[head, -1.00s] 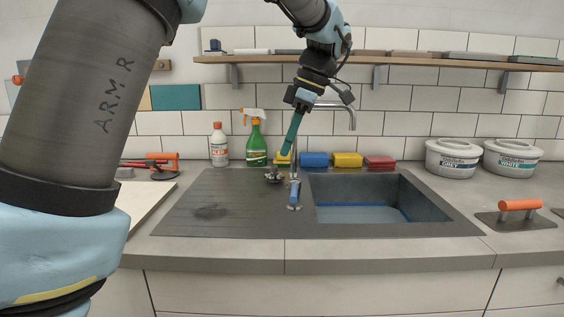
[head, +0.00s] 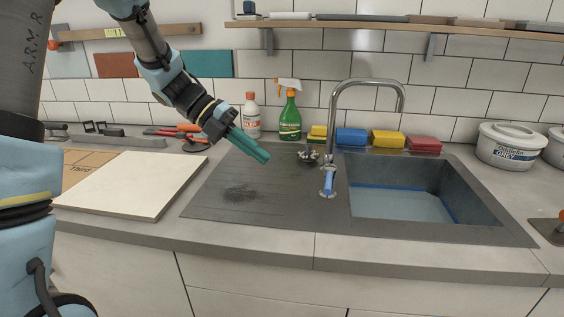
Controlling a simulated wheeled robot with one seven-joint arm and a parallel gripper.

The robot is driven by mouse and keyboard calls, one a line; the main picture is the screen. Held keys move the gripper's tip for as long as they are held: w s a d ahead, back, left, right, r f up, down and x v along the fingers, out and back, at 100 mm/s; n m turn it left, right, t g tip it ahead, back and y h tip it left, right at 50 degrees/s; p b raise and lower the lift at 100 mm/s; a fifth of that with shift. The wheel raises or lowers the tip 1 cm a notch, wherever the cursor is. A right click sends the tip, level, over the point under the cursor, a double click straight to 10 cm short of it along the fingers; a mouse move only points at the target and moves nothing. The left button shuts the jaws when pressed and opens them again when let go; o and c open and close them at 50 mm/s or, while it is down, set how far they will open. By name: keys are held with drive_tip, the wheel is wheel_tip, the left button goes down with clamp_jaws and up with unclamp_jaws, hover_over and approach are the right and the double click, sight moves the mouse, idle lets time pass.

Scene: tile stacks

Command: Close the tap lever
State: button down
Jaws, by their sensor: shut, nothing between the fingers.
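The tap's lever (head: 328,179) is a short blue handle on a round metal base, just left of the sink basin. The chrome tap spout (head: 369,82) rises behind it and arches over to the right. My gripper (head: 263,155) has teal fingers that are shut and empty. It hangs above the drainboard, to the left of the lever and apart from it.
The sink basin (head: 424,190) lies right of the lever. A small metal fitting (head: 308,155) sits behind it. A green spray bottle (head: 290,118) and a white bottle (head: 251,118) stand at the wall. Coloured sponges (head: 387,139) line the back. The drainboard (head: 225,215) is mostly clear.

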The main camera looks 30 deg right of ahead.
drive_tip(key=p+x, duration=0.1)
drive_tip(key=x, duration=0.8)
drive_tip(key=shift+s, duration=0.15)
drive_tip(key=s+d, duration=0.1)
drive_tip(key=s+d+p, duration=0.1)
drive_tip(key=shift+s+d+r, duration=0.15)
drive_tip(key=shift+d+r, duration=0.05)
drive_tip(key=shift+d, duration=0.05)
drive_tip(key=shift+s+d, duration=0.25)
drive_tip(key=shift+d, duration=0.1)
drive_tip(key=shift+s+d+r+p, duration=0.2)
drive_tip(key=shift+s+r+p, duration=0.05)
drive_tip(key=shift+p, duration=0.55)
drive_tip(key=shift+f, duration=0.2)
drive_tip(key=shift+w+a+f+p, duration=0.1)
drive_tip(key=shift+w+a+p, duration=0.4)
drive_tip(key=shift+w+a, duration=0.3)
drive_tip(key=shift+w+a+f+p, duration=0.1)
drive_tip(key=shift+w+a+p, duration=0.45)
drive_tip(key=shift+a, duration=0.35)
drive_tip(key=b+v, duration=0.2)
drive_tip(key=v, duration=0.7)
drive_tip(key=shift+a, duration=0.3)
